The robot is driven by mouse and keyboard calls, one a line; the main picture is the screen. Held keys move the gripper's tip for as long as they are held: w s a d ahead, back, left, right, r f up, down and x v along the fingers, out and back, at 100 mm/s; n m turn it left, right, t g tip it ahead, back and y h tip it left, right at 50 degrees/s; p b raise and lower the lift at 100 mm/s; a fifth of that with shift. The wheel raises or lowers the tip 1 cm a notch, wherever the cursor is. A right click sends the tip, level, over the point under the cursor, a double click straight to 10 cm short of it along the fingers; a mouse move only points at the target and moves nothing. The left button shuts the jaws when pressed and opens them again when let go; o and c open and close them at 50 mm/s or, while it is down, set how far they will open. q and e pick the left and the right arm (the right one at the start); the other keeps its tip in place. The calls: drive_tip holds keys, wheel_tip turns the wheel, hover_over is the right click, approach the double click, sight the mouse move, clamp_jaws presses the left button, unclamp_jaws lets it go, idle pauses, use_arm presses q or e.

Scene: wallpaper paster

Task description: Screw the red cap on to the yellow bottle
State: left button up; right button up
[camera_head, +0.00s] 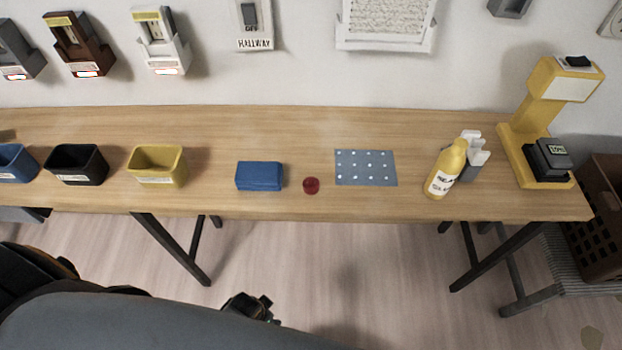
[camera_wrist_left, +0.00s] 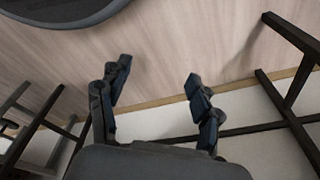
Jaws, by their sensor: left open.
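The red cap (camera_head: 311,186) lies on the wooden table near its front edge, between a blue block and a dotted grey mat. The yellow bottle (camera_head: 446,170) stands upright farther right, with a white label on its front and a narrow neck on top. My left gripper shows in the left wrist view (camera_wrist_left: 158,74) with its two dark fingers spread apart and nothing between them. Floor and table legs lie beyond it. A dark gripper part shows at the bottom of the head view, apart from the cap and bottle. My right gripper is not identifiable in view.
On the table (camera_head: 300,130) are the blue block (camera_head: 259,177), the dotted mat (camera_head: 366,167), a white-grey holder (camera_head: 472,155) touching or close behind the bottle, a yellow stand (camera_head: 531,125), and a yellow bin (camera_head: 157,165) beside black and blue bins. The table's back strip is mostly clear.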

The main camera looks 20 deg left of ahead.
use_arm(q)
drive_tip(key=w+d+r+m+h+p, duration=0.1)
drive_tip(key=w+d+r+m, duration=0.15)
drive_tip(key=w+r, duration=0.5)
drive_tip(key=w+d+r+m+p, duration=0.1)
drive_tip(key=w+d+r, duration=0.25)
drive_tip(key=r, duration=0.75)
drive_tip(key=w+d+r+m+h+p, duration=0.15)
drive_tip(key=d+r+m, duration=0.25)
drive_tip(key=r+m, duration=0.55)
drive_tip(key=w+d+r+m+p, duration=0.1)
drive_tip(key=w+d+r+m, duration=0.25)
drive_tip(key=r, duration=1.05)
drive_tip(key=w+a+r+m+g+y, duration=0.2)
drive_tip(key=w+a+r+m, duration=0.5)
drive_tip(key=m, duration=0.8)
drive_tip(key=w+a+y, duration=0.1)
drive_tip(key=w, duration=0.2)
drive_tip(key=shift+w+a+r, duration=0.15)
drive_tip(key=shift+w+r, duration=0.2)
drive_tip(key=shift+f, duration=0.1)
